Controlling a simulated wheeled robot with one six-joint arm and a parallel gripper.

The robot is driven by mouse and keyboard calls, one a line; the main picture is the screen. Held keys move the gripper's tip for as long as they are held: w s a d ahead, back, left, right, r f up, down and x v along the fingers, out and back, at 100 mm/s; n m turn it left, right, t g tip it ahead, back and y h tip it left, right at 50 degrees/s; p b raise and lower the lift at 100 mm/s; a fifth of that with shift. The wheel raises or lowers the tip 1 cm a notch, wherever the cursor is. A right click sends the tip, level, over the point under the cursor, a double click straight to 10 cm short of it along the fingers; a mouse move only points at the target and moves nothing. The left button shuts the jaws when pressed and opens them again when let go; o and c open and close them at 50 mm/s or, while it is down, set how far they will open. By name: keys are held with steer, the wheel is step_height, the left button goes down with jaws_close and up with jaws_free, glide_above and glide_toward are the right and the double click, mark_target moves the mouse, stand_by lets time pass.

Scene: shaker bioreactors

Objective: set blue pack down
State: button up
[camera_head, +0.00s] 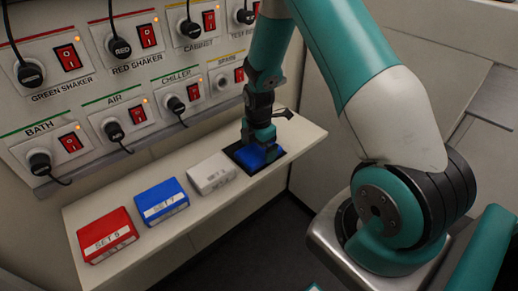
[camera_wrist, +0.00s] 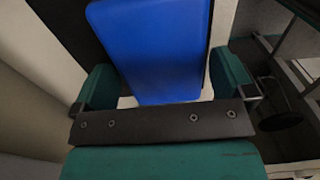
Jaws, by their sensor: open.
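A blue pack (camera_head: 257,156) lies on a black pad (camera_head: 281,153) at the right end of the shelf, partly hidden under my gripper. In the wrist view the blue pack (camera_wrist: 155,50) sits between the two teal fingers. My gripper (camera_head: 262,140) is down over the pack, its fingers open. In the wrist view my gripper (camera_wrist: 168,88) shows a gap beside the pack on each side. I cannot tell whether a finger touches it.
On the shelf (camera_head: 183,232) stand a red pack (camera_head: 107,236) marked SET 5, another blue pack (camera_head: 161,201) and a white pack (camera_head: 211,173), left of the pad. A wall panel (camera_head: 130,75) with switches and plugged cables rises behind. The shelf's front strip is clear.

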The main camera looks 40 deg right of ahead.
mark_target(252, 145)
steer(key=shift+f, duration=0.7)
steer(key=shift+c, duration=0.5)
steer(key=c, duration=0.7)
steer(key=shift+w+a, duration=0.1)
steer(key=shift+w, duration=0.7)
steer(key=shift+w+d, duration=0.2)
steer(key=shift+w, duration=0.55)
steer(key=o, duration=0.8)
steer(key=shift+a, duration=0.2)
step_height(252, 145, up, 18)
steer(key=shift+f+b, duration=0.25)
steer(key=shift+b, duration=0.15)
steer(key=shift+a, duration=0.1)
